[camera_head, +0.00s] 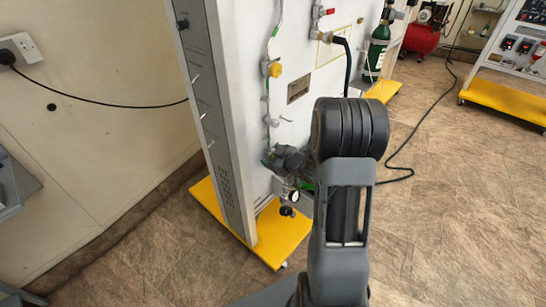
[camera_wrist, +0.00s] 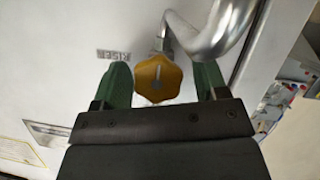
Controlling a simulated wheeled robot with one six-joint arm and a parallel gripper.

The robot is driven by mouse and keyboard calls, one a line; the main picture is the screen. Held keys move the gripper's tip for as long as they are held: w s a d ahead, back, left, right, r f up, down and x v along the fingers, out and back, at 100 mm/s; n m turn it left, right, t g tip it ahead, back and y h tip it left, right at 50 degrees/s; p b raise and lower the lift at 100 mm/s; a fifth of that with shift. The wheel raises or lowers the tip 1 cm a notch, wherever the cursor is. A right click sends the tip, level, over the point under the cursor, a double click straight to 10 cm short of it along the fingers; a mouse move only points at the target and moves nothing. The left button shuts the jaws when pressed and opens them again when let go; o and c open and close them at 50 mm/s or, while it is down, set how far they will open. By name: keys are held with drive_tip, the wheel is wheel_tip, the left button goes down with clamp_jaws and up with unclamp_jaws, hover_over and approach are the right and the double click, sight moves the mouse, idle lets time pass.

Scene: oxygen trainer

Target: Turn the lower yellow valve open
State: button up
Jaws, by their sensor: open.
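A yellow lobed valve knob (camera_wrist: 158,78) shows in the wrist view, between the two green fingers of my gripper (camera_wrist: 161,72). The fingers are apart, one on each side of the knob, with a visible gap on both sides. I cannot tell how deep the fingers reach around it. In the head view my gripper (camera_head: 284,160) is low at the white panel, and the knob between its fingers is hidden there. Another yellow valve knob (camera_head: 275,70) is higher on the same panel.
A bent silver pipe (camera_wrist: 212,38) passes close to the right finger. The white panel (camera_head: 243,80) stands on a yellow base (camera_head: 280,236). A pressure gauge (camera_head: 294,196) hangs just below my gripper. A green cylinder (camera_head: 378,50) stands farther back.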

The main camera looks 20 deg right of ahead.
drive_tip(key=p+v, duration=0.3)
drive_tip(key=v, duration=1)
drive_tip(key=shift+s, duration=0.4)
drive_tip(key=shift+d+r, duration=0.1)
